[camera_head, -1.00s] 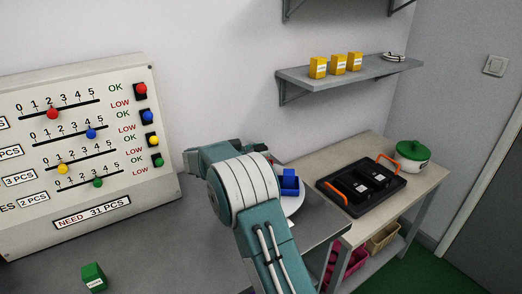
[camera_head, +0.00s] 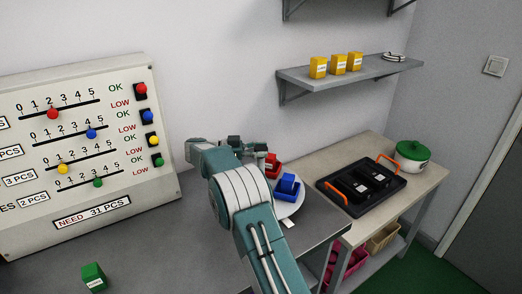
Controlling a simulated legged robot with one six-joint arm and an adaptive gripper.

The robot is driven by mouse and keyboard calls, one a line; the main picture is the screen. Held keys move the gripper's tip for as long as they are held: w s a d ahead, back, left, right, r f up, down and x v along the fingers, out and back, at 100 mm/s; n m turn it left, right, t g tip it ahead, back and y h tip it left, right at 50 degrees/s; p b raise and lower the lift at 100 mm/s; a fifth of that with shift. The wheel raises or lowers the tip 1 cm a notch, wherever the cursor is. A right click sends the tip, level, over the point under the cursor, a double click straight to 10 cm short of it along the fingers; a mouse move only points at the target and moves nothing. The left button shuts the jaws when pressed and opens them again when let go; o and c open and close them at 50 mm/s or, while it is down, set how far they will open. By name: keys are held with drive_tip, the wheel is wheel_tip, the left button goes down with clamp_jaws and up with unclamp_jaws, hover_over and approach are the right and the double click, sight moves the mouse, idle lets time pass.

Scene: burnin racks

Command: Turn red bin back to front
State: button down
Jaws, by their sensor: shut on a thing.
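The red bin (camera_head: 272,168) shows at the back of a round white plate (camera_head: 289,210) on the grey table, partly hidden by my gripper and arm. A white patch shows on its side. My gripper (camera_head: 262,155) is shut at the red bin's upper left; its fingertips are small and partly hidden, so the exact grip is unclear. A blue bin (camera_head: 288,186) stands on the plate in front of the red bin, just right of my arm. A small white tag (camera_head: 287,222) shows at the plate's front edge.
A panel with sliders (camera_head: 80,150) stands at left, with a green box (camera_head: 94,277) in front. At right, a wooden table holds a black tray (camera_head: 362,187) and a green-lidded pot (camera_head: 412,155). A shelf (camera_head: 350,72) with yellow boxes hangs above.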

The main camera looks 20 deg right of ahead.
drive_tip(key=shift+w+r, duration=0.1)
drive_tip(key=shift+r, duration=0.05)
drive_tip(key=shift+c, duration=0.5)
unclamp_jaws()
drive_tip(key=shift+a, duration=0.1)
wheel_tip(320, 180, up, 10)
drive_tip(key=shift+w+f, duration=0.1)
drive_tip(key=shift+f, duration=0.05)
